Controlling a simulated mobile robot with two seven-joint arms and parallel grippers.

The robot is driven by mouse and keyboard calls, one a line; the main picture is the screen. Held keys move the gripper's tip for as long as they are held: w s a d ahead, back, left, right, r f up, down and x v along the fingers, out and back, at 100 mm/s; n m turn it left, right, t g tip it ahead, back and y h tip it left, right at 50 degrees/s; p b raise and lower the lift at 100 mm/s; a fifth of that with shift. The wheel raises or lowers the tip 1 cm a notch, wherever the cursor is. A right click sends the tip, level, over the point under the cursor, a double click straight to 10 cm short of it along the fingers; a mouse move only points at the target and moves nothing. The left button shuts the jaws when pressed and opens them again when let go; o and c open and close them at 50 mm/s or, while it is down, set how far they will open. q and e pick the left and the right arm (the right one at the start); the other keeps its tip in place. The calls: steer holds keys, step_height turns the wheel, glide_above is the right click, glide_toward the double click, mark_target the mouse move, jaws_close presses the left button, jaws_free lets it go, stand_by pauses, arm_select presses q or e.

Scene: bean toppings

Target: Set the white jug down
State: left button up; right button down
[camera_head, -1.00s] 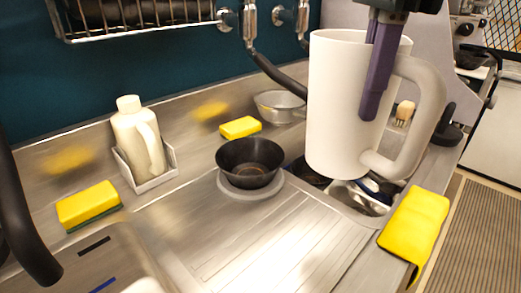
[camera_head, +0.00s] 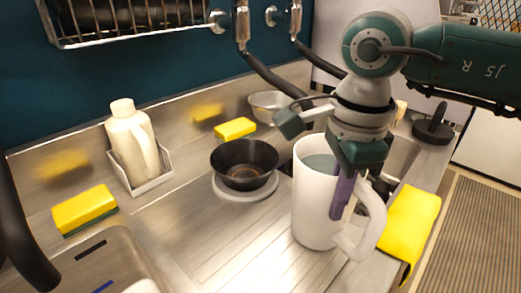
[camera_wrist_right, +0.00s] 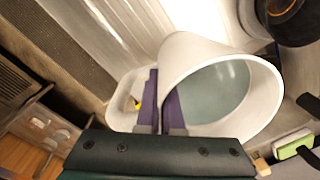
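The white jug (camera_head: 314,215) is upright, with its handle to the right in the head view. Its base is at or just above the ribbed steel drainboard (camera_head: 235,235); I cannot tell whether it touches. My right gripper (camera_head: 342,196) reaches down from above at the handle side of the rim. Its purple fingers are close together on the jug's wall beside the handle, shut on it. In the right wrist view, the jug (camera_wrist_right: 215,125) shows its open mouth and bluish-grey inside, with the fingers (camera_wrist_right: 160,100) at its rim. My left gripper is not in view.
A black bowl (camera_head: 243,160) stands left of the jug. A yellow cloth (camera_head: 410,220) hangs over the right counter edge. Yellow sponges (camera_head: 84,208) (camera_head: 235,128) and a cream bottle (camera_head: 132,143) stand along the back and left. The drainboard's front middle is clear.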

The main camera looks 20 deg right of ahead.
steer(key=shift+w, duration=0.1)
steer(key=c, duration=1.1)
jaws_free()
steer(key=shift+f, duration=0.1)
steer(key=shift+r, duration=0.4)
steer(key=r, duration=0.3)
steer(key=r+b, duration=0.1)
steer(key=r, duration=0.7)
steer(key=shift+s+a+r, duration=0.1)
steer(key=shift+s+r, duration=0.15)
steer(key=shift+s, duration=0.1)
